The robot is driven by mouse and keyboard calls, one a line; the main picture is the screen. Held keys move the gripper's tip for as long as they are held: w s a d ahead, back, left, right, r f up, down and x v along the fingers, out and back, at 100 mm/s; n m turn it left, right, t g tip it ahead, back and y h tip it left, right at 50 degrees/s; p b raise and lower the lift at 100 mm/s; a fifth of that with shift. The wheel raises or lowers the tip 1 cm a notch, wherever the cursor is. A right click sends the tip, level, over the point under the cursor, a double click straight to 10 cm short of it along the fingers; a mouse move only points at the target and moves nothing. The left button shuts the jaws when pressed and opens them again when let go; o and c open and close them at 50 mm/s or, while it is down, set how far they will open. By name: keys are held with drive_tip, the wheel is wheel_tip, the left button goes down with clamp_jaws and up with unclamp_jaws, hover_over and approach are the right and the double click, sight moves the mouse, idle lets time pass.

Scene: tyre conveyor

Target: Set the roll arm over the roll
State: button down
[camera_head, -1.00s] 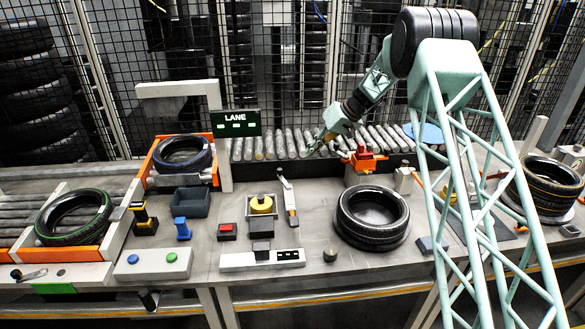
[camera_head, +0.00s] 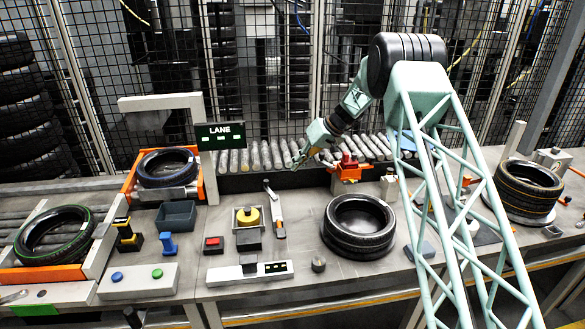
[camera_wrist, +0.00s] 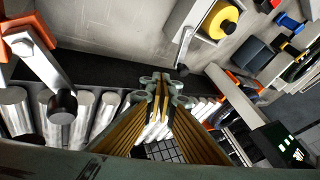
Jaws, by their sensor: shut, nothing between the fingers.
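The yellow roll (camera_head: 247,216) sits in a square grey holder on the bench; it also shows at the top of the wrist view (camera_wrist: 221,20). The roll arm (camera_head: 274,208), a slim pale lever with an orange part near its front end, lies just right of the holder, beside the roll and not over it. In the wrist view the roll arm (camera_wrist: 186,44) reaches down towards a dark knob. My gripper (camera_head: 299,158) is shut and empty, above the rollers, behind and right of the roll arm. Its fingertips meet in the wrist view (camera_wrist: 161,82).
The LANE sign (camera_head: 221,135) stands behind and left of the roll. An orange-red lever device (camera_head: 347,170) stands right of my gripper. A black tyre (camera_head: 358,226) lies right of the roll arm. A red button box (camera_head: 213,244) is at left. Bare bench lies between arm and tyre.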

sight(270, 190)
drive_tip(key=a+f, duration=0.7)
drive_tip(key=a, duration=0.2)
drive_tip(key=shift+w+b, duration=0.2)
drive_tip(key=shift+b, duration=0.2)
drive_tip(key=shift+f, duration=0.1)
